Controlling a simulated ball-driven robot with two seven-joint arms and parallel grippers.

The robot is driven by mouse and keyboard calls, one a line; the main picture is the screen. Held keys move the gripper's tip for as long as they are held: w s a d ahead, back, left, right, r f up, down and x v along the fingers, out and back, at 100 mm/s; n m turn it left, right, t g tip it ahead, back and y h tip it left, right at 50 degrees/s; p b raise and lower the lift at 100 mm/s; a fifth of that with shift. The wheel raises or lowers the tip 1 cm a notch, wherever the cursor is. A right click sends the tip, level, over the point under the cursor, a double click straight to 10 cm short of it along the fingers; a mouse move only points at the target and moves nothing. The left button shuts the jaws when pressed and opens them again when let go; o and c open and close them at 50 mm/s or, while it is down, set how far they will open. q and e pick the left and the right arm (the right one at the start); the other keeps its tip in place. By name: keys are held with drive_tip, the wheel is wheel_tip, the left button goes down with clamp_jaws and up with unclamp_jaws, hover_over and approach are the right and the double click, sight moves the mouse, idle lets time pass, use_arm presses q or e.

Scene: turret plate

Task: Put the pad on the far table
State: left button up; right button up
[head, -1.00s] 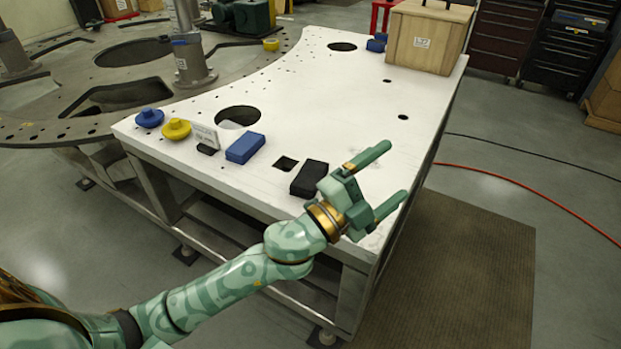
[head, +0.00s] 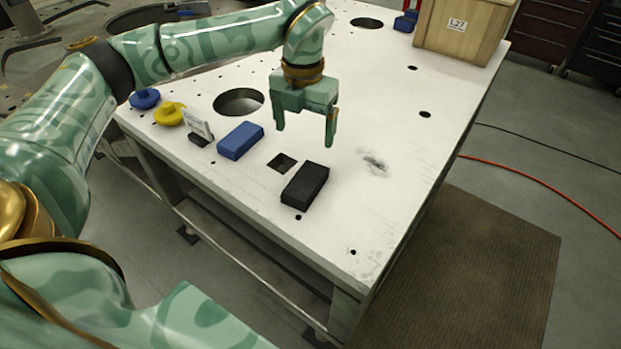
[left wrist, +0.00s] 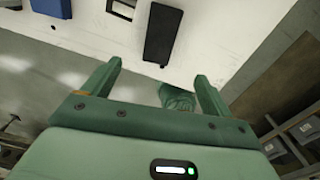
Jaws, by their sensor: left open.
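A black block-shaped pad (head: 305,186) lies flat near the front edge of the white table (head: 395,205), beside a square hole. A blue block (head: 240,140) lies to its left; I cannot tell from the pictures which of the two is the named pad. My left gripper (head: 304,137) is open and empty, pointing down above the table, just behind the black block and apart from it. In the left wrist view the black block (left wrist: 163,33) is beyond the open fingers and the blue block (left wrist: 52,8) is at the top edge. My right gripper is not in view.
A blue knob (head: 145,98), a yellow knob (head: 169,114) and a small sign (head: 198,124) stand at the table's left. A wooden crate (head: 462,30) stands at the back right. A dark smudge (head: 374,162) marks the clear right part. The table has several holes.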

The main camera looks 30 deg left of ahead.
use_arm(q)
drive_tip(key=b, duration=0.1)
hover_over(305, 180)
wheel_tip(305, 180, down, 8)
drive_tip(key=shift+s+d+f, duration=0.1)
drive_tip(key=shift+s, duration=0.05)
drive_tip(key=shift+f, duration=0.6)
wheel_tip(305, 180, down, 5)
drive_tip(key=shift+f+b, duration=0.1)
drive_tip(key=shift+b, duration=0.5)
drive_tip(key=c, duration=1.2)
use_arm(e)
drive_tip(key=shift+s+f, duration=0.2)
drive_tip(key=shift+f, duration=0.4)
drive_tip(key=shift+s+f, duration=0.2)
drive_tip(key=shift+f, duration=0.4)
